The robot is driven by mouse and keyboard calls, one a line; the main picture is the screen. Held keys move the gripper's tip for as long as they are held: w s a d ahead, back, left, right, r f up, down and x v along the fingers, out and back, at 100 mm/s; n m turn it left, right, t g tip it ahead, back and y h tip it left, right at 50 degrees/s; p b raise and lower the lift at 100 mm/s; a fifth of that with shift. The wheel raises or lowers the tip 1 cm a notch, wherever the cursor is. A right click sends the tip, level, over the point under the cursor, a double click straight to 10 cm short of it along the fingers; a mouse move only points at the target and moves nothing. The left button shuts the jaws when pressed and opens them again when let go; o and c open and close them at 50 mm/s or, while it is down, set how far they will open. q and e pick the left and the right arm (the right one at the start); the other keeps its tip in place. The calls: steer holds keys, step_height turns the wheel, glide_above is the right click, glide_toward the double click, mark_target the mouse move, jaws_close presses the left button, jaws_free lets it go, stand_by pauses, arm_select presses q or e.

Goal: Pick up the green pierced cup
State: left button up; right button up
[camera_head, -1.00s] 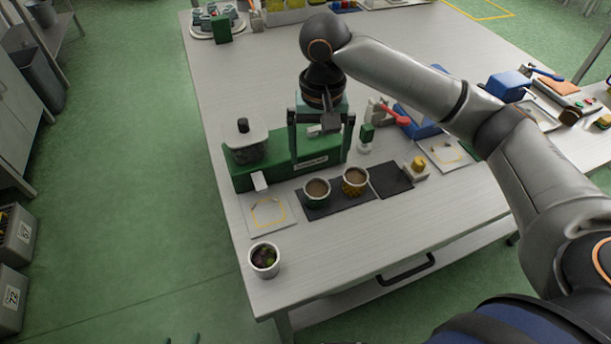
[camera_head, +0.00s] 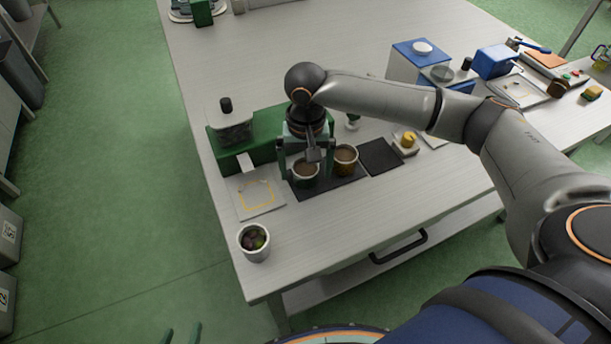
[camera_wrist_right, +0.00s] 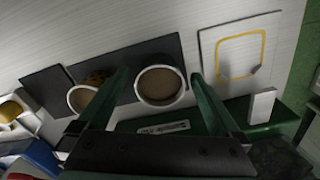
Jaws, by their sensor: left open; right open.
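The green pierced cup (camera_head: 305,181), filled with something brown, stands upright on a dark mat (camera_head: 325,187) at the green machine. My right gripper (camera_head: 306,176) is open and points down over it, one finger on either side. In the right wrist view the cup (camera_wrist_right: 160,87) shows between the two fingers (camera_wrist_right: 159,77), with a gap on both sides. How far down the fingers reach beside it is hard to tell. My left gripper (camera_head: 182,334) is open and empty at the bottom edge, only its fingertips showing, away from the table.
A yellow patterned cup (camera_head: 345,161) stands close to the right of the green one. The green machine (camera_head: 262,152) is just behind. A white cup of olives (camera_head: 254,243) stands at the front left. The table's front is clear.

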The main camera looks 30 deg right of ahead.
steer(key=shift+f, duration=0.1)
steer(key=c, duration=1.5)
steer(key=shift+c, duration=0.3)
